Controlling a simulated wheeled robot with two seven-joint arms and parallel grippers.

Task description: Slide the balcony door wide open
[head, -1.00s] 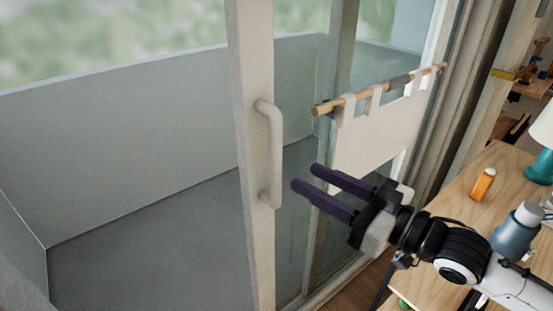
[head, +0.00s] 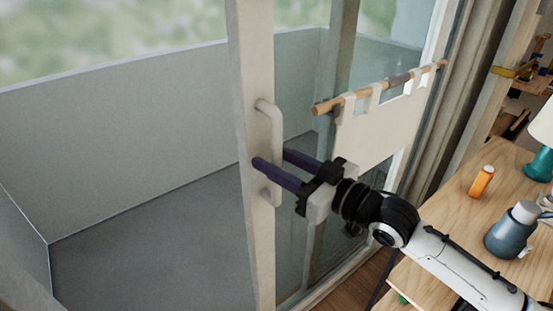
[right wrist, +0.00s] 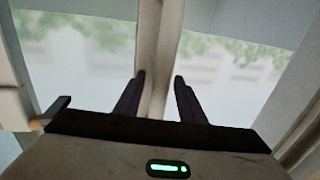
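The balcony door's pale frame post (head: 248,60) stands upright left of the picture's middle, with a glass pane to its right. Its white bar handle (head: 273,122) is on this post. My right gripper (head: 272,158) reaches in from the right at the handle's lower half. Its dark fingers are apart, one on each side of the handle bar. In the right wrist view, the fingers (right wrist: 159,78) stand apart with the pale upright bar between them, and a gap shows beside it. My left gripper is out of view.
A cloth hanging (head: 380,125) on a wooden rod is right of the handle. A wooden table (head: 450,215) at the right carries an orange bottle (head: 481,181), a blue-grey jug (head: 510,232) and a teal lamp (head: 540,165). The grey balcony floor (head: 150,250) lies beyond, clear.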

